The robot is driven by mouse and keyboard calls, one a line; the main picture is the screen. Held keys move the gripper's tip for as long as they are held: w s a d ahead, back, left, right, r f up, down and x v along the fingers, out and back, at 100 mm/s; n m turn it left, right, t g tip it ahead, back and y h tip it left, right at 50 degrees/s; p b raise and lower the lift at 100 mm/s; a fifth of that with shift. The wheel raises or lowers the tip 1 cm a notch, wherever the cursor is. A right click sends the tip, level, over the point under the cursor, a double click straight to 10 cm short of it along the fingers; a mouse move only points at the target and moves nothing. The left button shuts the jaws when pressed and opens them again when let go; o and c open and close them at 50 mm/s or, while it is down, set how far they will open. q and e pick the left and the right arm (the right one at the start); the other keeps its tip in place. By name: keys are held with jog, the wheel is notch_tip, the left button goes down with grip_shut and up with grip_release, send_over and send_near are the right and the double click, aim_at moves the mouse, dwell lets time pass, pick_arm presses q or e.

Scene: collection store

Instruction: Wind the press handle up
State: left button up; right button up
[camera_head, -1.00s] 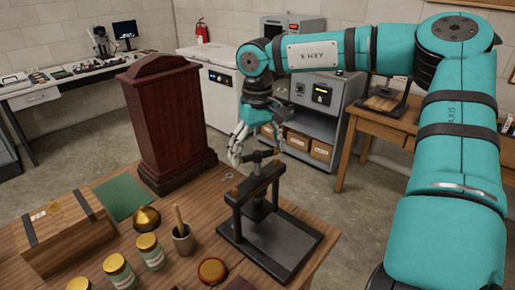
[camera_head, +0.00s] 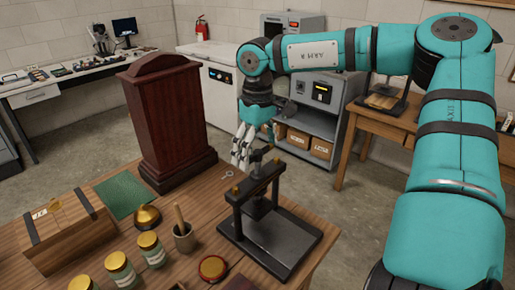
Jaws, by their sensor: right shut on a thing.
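The black press (camera_head: 232,224) stands on the near wooden table, with its frame upright on a flat base. Its handle (camera_head: 261,152) is a short dark bar at the top of the screw, above the crossbeam. My right gripper (camera_head: 241,163) comes down from behind and is shut on the handle's left end. The fingers hide that end of the handle. My left gripper is out of view.
A dark red wooden case (camera_head: 168,120) stands left of the press, close to my right gripper.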

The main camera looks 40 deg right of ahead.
aim_at(258, 150)
jog(key=shift+s+f, duration=0.1)
jog(key=o, duration=0.8)
jog(key=shift+c, duration=0.2)
jog(key=shift+r, duration=0.3)
notch_tip(258, 150, up, 12)
jog(key=shift+f, duration=0.25)
jog(key=shift+f, duration=0.1)
